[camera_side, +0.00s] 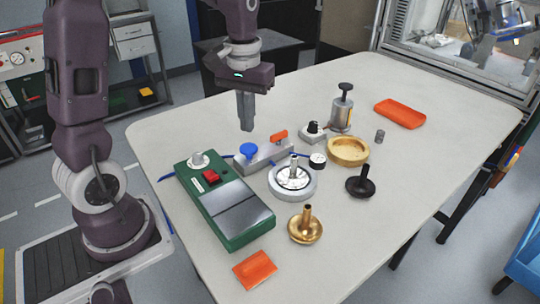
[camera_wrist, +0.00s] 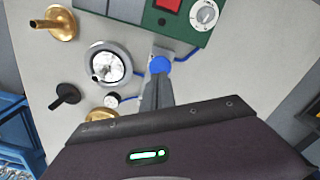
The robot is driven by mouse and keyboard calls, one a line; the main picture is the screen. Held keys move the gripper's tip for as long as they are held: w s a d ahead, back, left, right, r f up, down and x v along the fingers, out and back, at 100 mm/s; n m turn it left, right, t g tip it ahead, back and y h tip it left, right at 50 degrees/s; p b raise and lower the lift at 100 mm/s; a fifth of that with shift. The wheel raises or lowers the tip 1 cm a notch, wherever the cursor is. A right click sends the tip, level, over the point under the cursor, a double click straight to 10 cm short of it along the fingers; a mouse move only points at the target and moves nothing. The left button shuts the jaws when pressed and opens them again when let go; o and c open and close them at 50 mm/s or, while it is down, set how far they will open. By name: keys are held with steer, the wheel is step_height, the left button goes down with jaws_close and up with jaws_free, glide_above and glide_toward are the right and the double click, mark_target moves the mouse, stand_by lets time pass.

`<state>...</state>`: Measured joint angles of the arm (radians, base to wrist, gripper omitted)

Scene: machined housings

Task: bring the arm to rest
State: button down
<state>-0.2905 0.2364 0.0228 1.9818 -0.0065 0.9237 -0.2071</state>
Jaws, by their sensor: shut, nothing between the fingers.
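My gripper (camera_side: 246,126) hangs above the table, behind the grey block with the blue knob, in the side view. Its fingers are together and hold nothing. In the wrist view the closed fingers (camera_wrist: 157,80) point toward the blue knob (camera_wrist: 160,65), and the gripper body hides part of the table. The fingertips appear above the tabletop in the side view; the exact gap cannot be told.
The table (camera_side: 350,240) carries a green box (camera_side: 222,205), a grey block (camera_side: 265,157), a silver round housing (camera_side: 293,180), brass parts (camera_side: 305,227), a black part (camera_side: 360,182), a metal cylinder (camera_side: 342,112) and orange pieces (camera_side: 400,113). The far left tabletop is clear.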

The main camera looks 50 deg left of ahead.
stand_by(0.4)
steer(key=s+d+r+m+t, duration=0.2)
steer(key=s+d+r+m, duration=0.1)
steer(key=s, duration=0.5)
steer(key=s+d+r+m+t, duration=0.3)
steer(key=s+d+r, duration=0.2)
steer(key=s+d, duration=0.2)
steer(key=shift+s+t, duration=0.3)
steer(key=shift+s, duration=0.65)
steer(key=shift+a, duration=0.1)
